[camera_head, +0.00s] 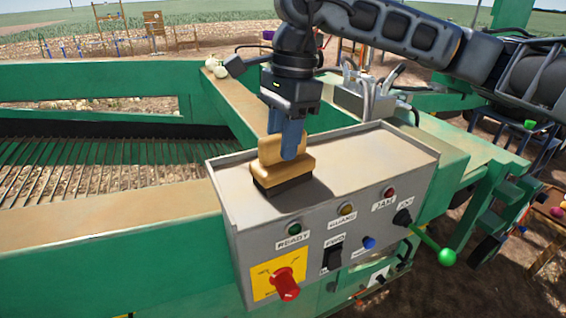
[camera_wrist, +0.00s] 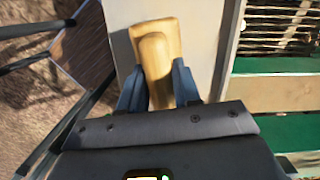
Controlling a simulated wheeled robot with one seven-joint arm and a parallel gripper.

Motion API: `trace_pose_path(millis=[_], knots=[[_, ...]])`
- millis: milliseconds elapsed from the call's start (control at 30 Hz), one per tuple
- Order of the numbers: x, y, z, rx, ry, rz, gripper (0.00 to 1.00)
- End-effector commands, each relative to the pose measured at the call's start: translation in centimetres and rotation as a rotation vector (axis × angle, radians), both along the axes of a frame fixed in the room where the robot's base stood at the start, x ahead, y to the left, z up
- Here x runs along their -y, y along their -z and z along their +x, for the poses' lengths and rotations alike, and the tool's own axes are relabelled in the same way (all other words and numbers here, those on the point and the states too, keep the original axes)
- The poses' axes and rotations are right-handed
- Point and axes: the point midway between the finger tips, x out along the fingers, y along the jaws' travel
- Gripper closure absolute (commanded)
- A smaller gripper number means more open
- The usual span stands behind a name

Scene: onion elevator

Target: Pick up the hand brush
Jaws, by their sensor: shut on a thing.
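The hand brush (camera_head: 270,178) has a tan wooden body and handle with dark bristles underneath. In the head view it is on or just above the top of the grey control box (camera_head: 375,158), near its left front edge; I cannot tell if the bristles touch. My gripper (camera_head: 292,145) points down, its blue fingers shut on the brush handle. In the wrist view the brush (camera_wrist: 155,40) lies between the two blue fingers of my gripper (camera_wrist: 158,88), one on each side of the handle. The fingers hide part of the handle.
The box front carries a red knob (camera_head: 286,284), indicator lights, switches and a green-tipped lever (camera_head: 447,257). A green machine frame (camera_head: 80,80) and slatted conveyor (camera_head: 90,170) lie left. Pale onions (camera_head: 215,68) rest on the beam behind. The box top's right side is clear.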

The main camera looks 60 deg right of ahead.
Motion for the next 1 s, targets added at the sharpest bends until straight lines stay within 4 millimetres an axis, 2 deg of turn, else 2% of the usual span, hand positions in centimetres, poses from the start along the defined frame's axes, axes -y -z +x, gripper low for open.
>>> trace_pose_path(millis=[667,833,1000], knots=[[0.1,-1.0,0.0,0.002,0.000,-0.003,1.00],[0.1,-4.2,0.1,0.003,0.000,-0.006,1.00],[3.1,-6.4,-2.2,0.002,0.008,-0.003,1.00]])
